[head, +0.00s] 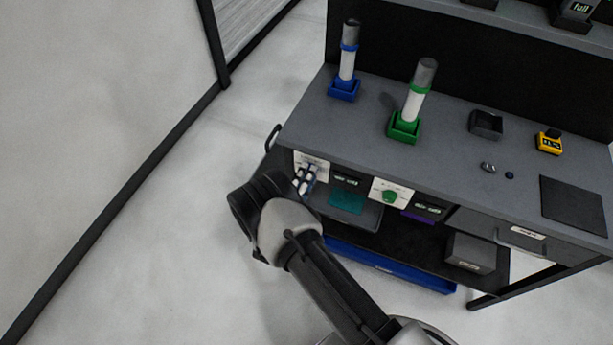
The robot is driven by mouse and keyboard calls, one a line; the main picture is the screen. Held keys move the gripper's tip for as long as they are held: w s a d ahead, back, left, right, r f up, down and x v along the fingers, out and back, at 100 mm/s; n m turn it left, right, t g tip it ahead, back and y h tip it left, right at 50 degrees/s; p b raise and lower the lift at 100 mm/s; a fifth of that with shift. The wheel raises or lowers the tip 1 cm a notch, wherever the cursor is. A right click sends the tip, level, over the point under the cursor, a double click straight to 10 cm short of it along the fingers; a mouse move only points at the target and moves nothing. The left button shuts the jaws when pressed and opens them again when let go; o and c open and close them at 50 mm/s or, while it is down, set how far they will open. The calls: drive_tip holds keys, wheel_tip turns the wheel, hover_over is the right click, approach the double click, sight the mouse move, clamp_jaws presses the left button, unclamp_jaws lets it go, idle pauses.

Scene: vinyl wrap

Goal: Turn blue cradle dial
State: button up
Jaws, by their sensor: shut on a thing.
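A white dial panel (322,158) is on the front of the bench at the left, below the blue cradle (344,91). My gripper (308,179) is at this panel, shut on the blue dial, which it mostly hides. How far the dial is turned cannot be seen. The blue cradle stands on the bench top and holds an upright white roll (347,66) with a dark top and a blue band.
A green cradle (404,128) with a similar roll stands to the right, with its green dial (390,197) below. A black tray (486,124), a yellow device (549,142) and a dark mat (573,205) lie farther right. The floor at left is clear.

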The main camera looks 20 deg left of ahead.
drive_tip(key=c, duration=0.4)
drive_tip(key=shift+c, duration=0.2)
drive_tip(key=shift+m, duration=0.4)
drive_tip(key=shift+m+b, duration=1.25)
drive_tip(key=shift+m, duration=16.45)
